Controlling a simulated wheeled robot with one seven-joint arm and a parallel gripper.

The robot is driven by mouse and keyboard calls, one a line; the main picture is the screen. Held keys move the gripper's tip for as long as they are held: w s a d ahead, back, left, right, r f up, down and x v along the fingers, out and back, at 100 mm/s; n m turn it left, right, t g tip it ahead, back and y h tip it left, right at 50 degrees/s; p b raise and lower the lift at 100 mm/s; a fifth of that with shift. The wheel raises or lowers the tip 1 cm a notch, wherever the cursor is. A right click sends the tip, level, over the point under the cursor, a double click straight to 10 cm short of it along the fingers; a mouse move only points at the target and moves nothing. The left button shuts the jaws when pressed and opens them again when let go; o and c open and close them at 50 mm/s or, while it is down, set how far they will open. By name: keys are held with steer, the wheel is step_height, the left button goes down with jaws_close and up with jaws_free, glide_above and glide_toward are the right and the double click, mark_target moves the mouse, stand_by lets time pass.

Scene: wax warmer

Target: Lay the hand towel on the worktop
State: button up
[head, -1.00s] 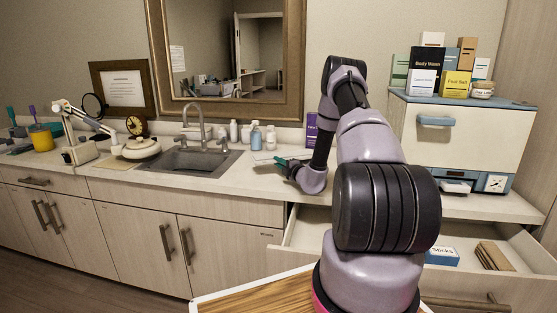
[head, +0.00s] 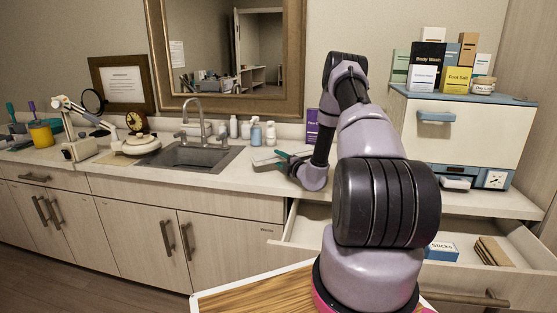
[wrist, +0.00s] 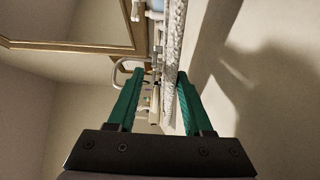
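The hand towel (wrist: 174,45) shows in the wrist view as a white, fluffy strip seen nearly edge-on, along the pale worktop surface (wrist: 265,75). In the head view it looks like a flat pale piece (head: 264,156) on the worktop (head: 222,179), right of the sink. My gripper (wrist: 159,75) has its two green fingers apart, with the towel's strip beyond and between them, close to the right finger. In the head view my gripper (head: 284,155) is low over the worktop beside the towel. Whether a finger touches the towel is unclear.
The sink (head: 190,157) is left of the towel. Several bottles (head: 256,133) and a purple box (head: 312,125) stand behind it. A white cabinet (head: 460,130) is to the right. An open drawer (head: 400,240) juts out below the worktop.

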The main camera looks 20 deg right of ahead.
steer(key=v, duration=1)
steer(key=shift+s, duration=0.1)
